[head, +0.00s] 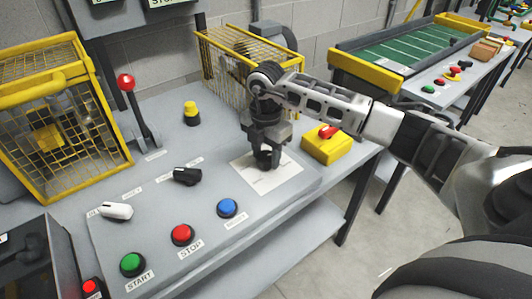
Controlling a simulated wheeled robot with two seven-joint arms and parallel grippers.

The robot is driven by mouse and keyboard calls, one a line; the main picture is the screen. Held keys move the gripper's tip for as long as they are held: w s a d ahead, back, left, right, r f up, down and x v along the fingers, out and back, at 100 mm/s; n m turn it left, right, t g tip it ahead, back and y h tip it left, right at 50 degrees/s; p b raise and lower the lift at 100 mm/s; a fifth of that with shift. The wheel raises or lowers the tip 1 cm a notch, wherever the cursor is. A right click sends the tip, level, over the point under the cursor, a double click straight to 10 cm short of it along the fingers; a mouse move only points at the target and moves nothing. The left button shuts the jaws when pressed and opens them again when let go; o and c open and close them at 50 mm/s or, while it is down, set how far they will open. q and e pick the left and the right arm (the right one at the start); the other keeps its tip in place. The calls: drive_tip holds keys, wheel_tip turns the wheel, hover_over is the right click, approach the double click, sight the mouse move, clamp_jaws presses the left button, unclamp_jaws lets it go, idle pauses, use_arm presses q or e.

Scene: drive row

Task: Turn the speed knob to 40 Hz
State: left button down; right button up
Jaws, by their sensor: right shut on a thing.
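My right gripper (267,163) reaches in from the right and points down at the white dial plate (287,176) on the grey control panel. Its fingers are shut on a knob at the plate, which I take to be the speed knob. The fingers hide most of this knob, so its pointer cannot be seen. The markings on the plate are too small to read, and the gripper covers its upper part. My left gripper is not in view.
A black selector (187,175) and a white selector (116,211) sit left of the plate. Green START (132,264), red STOP (182,235) and blue (228,208) buttons line the front. A yellow box with a red switch (327,146) stands close right. A red-knobbed lever (126,83) rises at left.

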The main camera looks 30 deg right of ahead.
sight(266, 156)
drive_tip(key=n+b, duration=0.1)
drive_tip(key=n, duration=0.4)
drive_tip(key=n+b, duration=0.1)
drive_tip(key=n, duration=0.4)
drive_tip(key=shift+r, duration=0.1)
idle(0.4)
drive_tip(key=o, duration=1)
wheel_tip(266, 156, up, 16)
drive_tip(key=shift+b, duration=0.35)
